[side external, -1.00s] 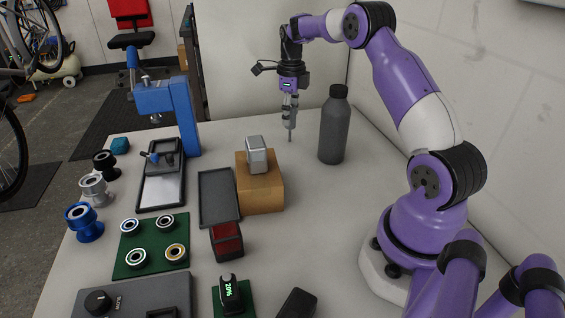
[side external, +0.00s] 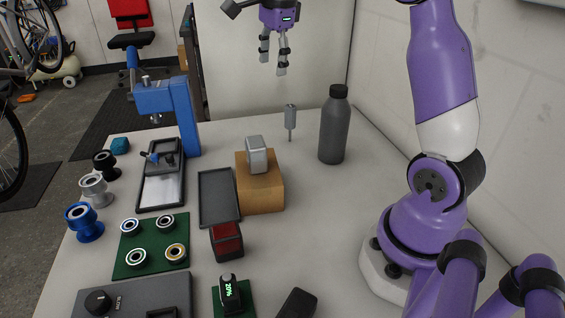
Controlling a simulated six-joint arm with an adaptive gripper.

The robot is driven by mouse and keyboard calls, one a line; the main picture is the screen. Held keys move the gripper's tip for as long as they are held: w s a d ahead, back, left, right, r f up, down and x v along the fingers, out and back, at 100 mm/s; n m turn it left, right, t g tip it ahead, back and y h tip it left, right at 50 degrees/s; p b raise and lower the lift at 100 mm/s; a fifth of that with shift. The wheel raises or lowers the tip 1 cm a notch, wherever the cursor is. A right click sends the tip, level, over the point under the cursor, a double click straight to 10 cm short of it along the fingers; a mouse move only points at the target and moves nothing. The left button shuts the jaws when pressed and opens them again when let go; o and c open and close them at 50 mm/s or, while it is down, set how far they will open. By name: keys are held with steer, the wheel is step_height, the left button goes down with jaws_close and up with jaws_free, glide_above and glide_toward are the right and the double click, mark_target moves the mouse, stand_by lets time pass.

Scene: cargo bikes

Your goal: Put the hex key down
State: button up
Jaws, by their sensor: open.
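The hex key (side external: 290,122) is a grey tool with a thicker upper part and a thin lower shaft. It stands upright toward the back of the table, left of the dark bottle and behind the cardboard box. My gripper (side external: 274,72) is open and empty, well above the hex key and a little to its left in the side view. The two are clearly apart. I cannot tell what keeps the hex key upright.
A dark bottle (side external: 334,125) stands right of the hex key. A cardboard box (side external: 261,194) with a grey metal block (side external: 256,154) on it stands in front. A blue press (side external: 167,105) is at the left. A dark tray (side external: 219,198) lies beside the box. The table right of the box is clear.

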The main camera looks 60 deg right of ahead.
steer(key=s+a+f+n+t, duration=0.2)
steer(key=s+a+n, duration=0.5)
steer(key=n, duration=0.4)
steer(key=s+a+f+n+t, duration=0.2)
steer(key=s+a+n, duration=0.5)
steer(key=n, duration=0.5)
steer(key=shift+a+f+y, duration=0.3)
steer(key=shift+a+f, duration=0.05)
steer(key=shift+f, duration=0.45)
